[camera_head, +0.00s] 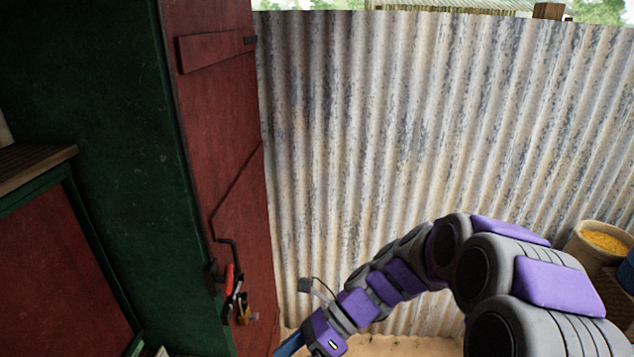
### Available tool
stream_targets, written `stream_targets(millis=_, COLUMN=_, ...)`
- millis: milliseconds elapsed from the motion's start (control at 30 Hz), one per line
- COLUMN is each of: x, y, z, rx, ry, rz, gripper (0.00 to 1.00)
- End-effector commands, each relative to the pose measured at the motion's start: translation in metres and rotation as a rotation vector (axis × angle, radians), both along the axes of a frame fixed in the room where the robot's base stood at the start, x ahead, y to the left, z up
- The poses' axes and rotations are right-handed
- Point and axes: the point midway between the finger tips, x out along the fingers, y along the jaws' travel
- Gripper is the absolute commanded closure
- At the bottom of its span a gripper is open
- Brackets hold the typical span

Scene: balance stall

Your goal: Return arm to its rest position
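My arm comes in from the lower right and reaches down to the left, in grey and purple segments. Its far end, with my gripper (291,346), is at the bottom edge beside the red door. A blue part shows there, and the frame cuts it off. The fingers cannot be made out, so I cannot tell if they are open, shut or holding something. The arm is bent and stretched out in front of the corrugated wall.
The red door (222,150) stands at the left in a dark green frame. A red-handled tool (229,278) and a brass-coloured piece (243,310) hang at its latch. A corrugated metal wall (400,130) closes off the back. A barrel of yellow grain (603,242) stands at the right.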

Motion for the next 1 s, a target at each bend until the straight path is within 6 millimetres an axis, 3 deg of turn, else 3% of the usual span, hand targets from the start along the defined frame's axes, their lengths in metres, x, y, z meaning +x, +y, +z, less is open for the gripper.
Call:
stream_targets(millis=200, x=-0.054, y=-0.031, z=-0.024, rx=-0.035, ry=-0.345, rz=0.303, gripper=0.0)
stream_targets(millis=500, x=-0.115, y=-0.091, z=-0.058, rx=-0.085, ry=-0.727, rz=0.775, gripper=0.0)
stream_targets(millis=800, x=-0.162, y=-0.158, z=-0.091, rx=-0.133, ry=-0.958, rz=1.262, gripper=0.0)
stream_targets(millis=1000, x=-0.178, y=-0.184, z=-0.101, rx=-0.14, ry=-1.001, rz=1.453, gripper=0.0)
